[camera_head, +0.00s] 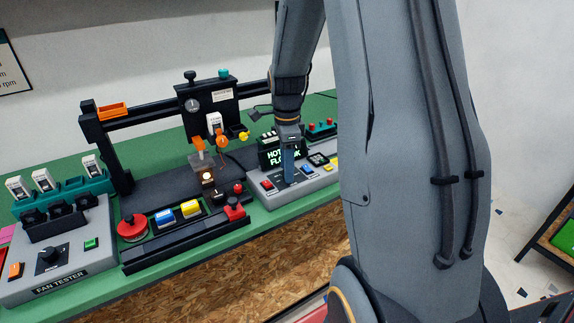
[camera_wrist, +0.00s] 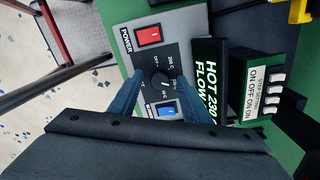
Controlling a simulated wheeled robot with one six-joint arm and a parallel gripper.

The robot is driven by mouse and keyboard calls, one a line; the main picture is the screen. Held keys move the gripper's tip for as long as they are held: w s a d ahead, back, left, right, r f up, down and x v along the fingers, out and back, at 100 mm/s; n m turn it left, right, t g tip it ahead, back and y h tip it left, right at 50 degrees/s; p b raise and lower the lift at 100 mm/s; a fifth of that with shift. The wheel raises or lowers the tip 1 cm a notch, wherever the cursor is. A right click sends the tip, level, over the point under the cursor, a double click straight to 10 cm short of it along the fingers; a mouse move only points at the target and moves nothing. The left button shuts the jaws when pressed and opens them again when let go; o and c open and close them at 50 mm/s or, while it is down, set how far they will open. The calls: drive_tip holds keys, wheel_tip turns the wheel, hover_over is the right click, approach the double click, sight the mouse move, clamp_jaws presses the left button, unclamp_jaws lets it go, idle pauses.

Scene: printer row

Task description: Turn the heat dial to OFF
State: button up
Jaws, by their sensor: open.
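The heat dial (camera_wrist: 159,79) is a small black knob on a grey control panel (camera_wrist: 182,48), with small labels around it. In the wrist view it sits between the two blue fingers of my gripper (camera_wrist: 158,83), which are open on either side of it. I cannot tell whether either finger touches it, nor which label the knob points at. A display (camera_wrist: 208,80) beside the dial reads HOT 230 and FLOW, partly cut off. In the head view my gripper (camera_head: 289,170) reaches down to the panel and hides the dial.
A red POWER switch (camera_wrist: 149,36) and a blue button (camera_wrist: 166,110) flank the dial closely. A block of white switches (camera_wrist: 276,90) stands beyond the display. In the head view, the black gantry printer (camera_head: 207,100) and the fan tester (camera_head: 60,255) stand to the left on the green bench.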

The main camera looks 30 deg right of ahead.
drive_tip(key=c, duration=1)
drive_tip(key=shift+c, duration=0.2)
drive_tip(key=shift+n, duration=0.3)
drive_tip(key=n+p, duration=0.2)
drive_tip(key=n, duration=0.2)
drive_tip(key=n+p, duration=0.1)
drive_tip(key=n, duration=0.4)
drive_tip(key=shift+n, duration=0.4)
drive_tip(key=n+p, duration=0.2)
drive_tip(key=n, duration=0.5)
drive_tip(key=n+p, duration=0.1)
drive_tip(key=n, duration=0.5)
drive_tip(key=shift+d, duration=0.1)
drive_tip(key=shift+n, duration=0.4)
